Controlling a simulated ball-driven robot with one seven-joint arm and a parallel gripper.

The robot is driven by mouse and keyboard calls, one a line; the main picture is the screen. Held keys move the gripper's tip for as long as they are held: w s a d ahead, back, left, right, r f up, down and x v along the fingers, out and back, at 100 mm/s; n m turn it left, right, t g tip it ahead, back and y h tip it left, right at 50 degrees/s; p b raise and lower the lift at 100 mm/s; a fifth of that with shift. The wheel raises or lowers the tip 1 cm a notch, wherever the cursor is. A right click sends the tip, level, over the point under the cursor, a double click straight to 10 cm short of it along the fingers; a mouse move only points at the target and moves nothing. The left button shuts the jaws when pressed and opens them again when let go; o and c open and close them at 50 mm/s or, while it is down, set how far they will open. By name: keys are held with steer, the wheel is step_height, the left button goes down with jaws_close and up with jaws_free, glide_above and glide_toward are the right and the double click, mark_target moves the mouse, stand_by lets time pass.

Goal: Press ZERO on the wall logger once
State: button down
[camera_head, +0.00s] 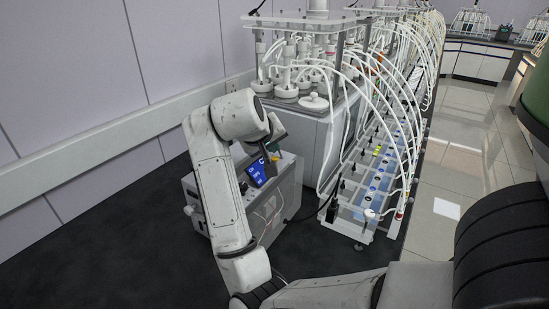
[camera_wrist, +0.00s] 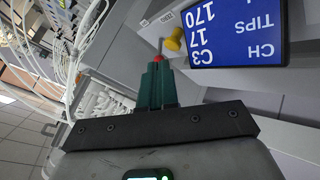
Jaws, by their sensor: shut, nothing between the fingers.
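The logger's blue screen (camera_wrist: 236,32) shows upside down in the wrist view, reading CH C3, TIPS 17 and 170. It also shows in the head view (camera_head: 257,172), on a grey box. A yellow round knob or button (camera_wrist: 175,40) sticks out beside the screen, with a small label (camera_wrist: 166,18) by it, too small to read surely. My gripper (camera_wrist: 157,66) is shut and empty, its green fingers together, pointing towards the panel beside the yellow knob. A small red spot (camera_wrist: 158,58) shows right at the fingertips; I cannot tell whether they touch it.
A long bench of clear water-bath channels with many white tubes (camera_head: 395,110) stands right of the logger. White-capped vessels (camera_head: 290,88) stand on a cabinet behind it. A pale wall with a rail (camera_head: 100,160) lies left.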

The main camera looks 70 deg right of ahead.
steer(key=shift+f, duration=0.2)
stand_by(0.4)
steer(key=shift+f, duration=0.25)
steer(key=shift+f+b, duration=0.3)
steer(key=shift+f, duration=0.55)
stand_by(1.0)
steer(key=shift+r+p, duration=1.3)
steer(key=shift+p, duration=0.1)
step_height(320, 180, up, 5)
steer(key=p, duration=0.5)
stand_by(0.7)
